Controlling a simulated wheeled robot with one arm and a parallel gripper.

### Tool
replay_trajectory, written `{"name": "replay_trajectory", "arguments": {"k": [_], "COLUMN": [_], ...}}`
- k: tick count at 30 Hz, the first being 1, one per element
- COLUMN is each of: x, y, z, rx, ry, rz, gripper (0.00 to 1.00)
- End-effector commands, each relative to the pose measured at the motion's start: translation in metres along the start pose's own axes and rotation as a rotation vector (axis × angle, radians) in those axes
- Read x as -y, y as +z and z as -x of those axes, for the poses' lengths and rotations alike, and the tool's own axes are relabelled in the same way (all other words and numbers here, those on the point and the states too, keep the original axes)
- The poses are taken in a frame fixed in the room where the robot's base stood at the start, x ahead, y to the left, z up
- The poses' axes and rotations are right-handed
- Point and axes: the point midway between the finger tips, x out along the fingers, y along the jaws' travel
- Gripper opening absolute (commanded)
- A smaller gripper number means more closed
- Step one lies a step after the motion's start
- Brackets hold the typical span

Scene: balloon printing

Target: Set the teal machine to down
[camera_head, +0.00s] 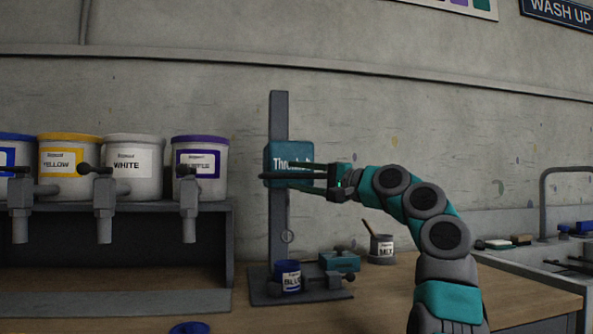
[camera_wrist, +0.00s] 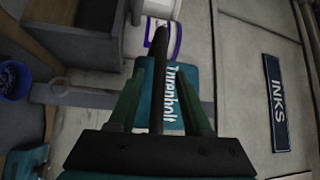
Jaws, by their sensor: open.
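The teal machine is a grey upright column (camera_head: 279,115) on a dark base plate, with a teal head (camera_head: 280,153) high on the column. The head, lettered in white, also shows in the wrist view (camera_wrist: 174,98). A dark lever bar (camera_wrist: 159,50) runs across the front of the head. My gripper (camera_head: 300,178) is at the head with its fingers open. In the wrist view the bar lies between the two fingers, with gaps visible on both sides. A blue cup (camera_head: 288,277) stands on the base plate, well below the head.
Paint tubs, including a yellow one (camera_head: 66,160), a white one (camera_head: 133,166) and a purple-rimmed one (camera_head: 199,168), stand on a grey rack (camera_head: 215,215) with taps at left. A teal block (camera_head: 340,261) and a mix pot (camera_head: 381,248) stand right of the column. A sink is at far right.

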Motion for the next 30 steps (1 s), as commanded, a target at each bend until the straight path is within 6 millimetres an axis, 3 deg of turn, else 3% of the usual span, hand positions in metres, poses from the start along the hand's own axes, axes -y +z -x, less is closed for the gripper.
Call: {"name": "replay_trajectory", "arguments": {"k": [10, 23, 30], "x": [-0.0013, -0.0013, -0.0013], "y": [-0.0004, -0.0005, -0.0005], "z": [-0.0092, -0.0091, -0.009], "rx": [0.0, 0.0, 0.0], "ry": [0.001, 0.001, 0.001], "rz": [-0.001, -0.001, -0.001], "gripper": [0.5, 0.01, 0.0]}}
